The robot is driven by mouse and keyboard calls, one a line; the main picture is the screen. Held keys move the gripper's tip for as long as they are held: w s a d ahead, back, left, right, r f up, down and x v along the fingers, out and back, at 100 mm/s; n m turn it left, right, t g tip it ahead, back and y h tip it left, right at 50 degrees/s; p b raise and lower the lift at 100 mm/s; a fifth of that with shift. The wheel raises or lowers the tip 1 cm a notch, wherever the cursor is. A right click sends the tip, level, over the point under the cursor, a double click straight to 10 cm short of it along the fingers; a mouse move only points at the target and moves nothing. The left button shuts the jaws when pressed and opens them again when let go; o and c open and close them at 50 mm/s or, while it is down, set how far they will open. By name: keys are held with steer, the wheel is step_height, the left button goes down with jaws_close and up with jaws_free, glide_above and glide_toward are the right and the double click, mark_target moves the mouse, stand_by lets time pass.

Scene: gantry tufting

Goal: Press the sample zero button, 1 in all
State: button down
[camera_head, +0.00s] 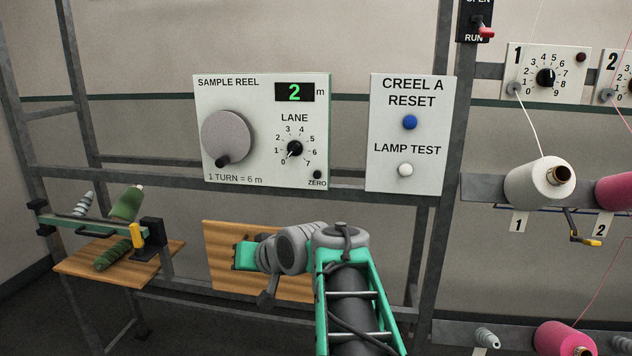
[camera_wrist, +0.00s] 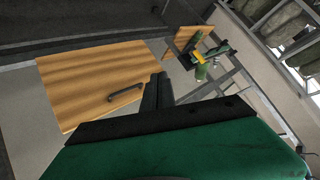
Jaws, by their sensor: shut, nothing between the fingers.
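The zero button (camera_head: 318,174) is a small dark round button at the lower right of the white sample reel panel (camera_head: 262,88), just above the word ZERO. The panel's display (camera_head: 294,92) reads 2 m. My gripper (camera_wrist: 157,88) shows in the wrist view with its dark fingers together and nothing between them. Beyond them lie a wooden board and the floor; the button is not in that view. In the head view my arm is below the panel, apart from the button, and I cannot make out the fingertips there.
A grey crank disc (camera_head: 227,138) and a lane dial (camera_head: 294,149) share the panel. To its right, a panel holds a blue reset button (camera_head: 410,122) and a white lamp test button (camera_head: 405,170). A wooden board (camera_wrist: 95,80) with a dark handle is below. Metal frame bars surround the panels.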

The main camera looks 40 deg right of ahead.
mark_target(317, 174)
steer(key=s+d+r+m+t+h+b, duration=0.1)
steer(key=d+r+t, duration=0.4)
steer(key=d+r, duration=0.7)
steer(key=s+d+m+h, duration=0.1)
steer(key=s+d+m, duration=0.1)
steer(key=d, duration=0.1)
steer(key=shift+s+d+r, duration=0.2)
steer(key=shift+s+d, duration=0.1)
steer(key=shift+d, duration=0.1)
steer(key=shift+w+d+p, duration=0.75)
steer(key=shift+w+d, duration=0.15)
steer(key=shift+d, duration=0.25)
steer(key=shift+w+d+p, duration=0.75)
steer(key=shift+w+d, duration=0.15)
steer(key=shift+d, duration=0.3)
steer(key=shift+w+d+p, duration=0.75)
steer(key=shift+w+d, duration=0.15)
steer(key=shift+d, duration=0.25)
steer(key=shift+w+d, duration=0.3)
steer(key=shift+d, duration=0.05)
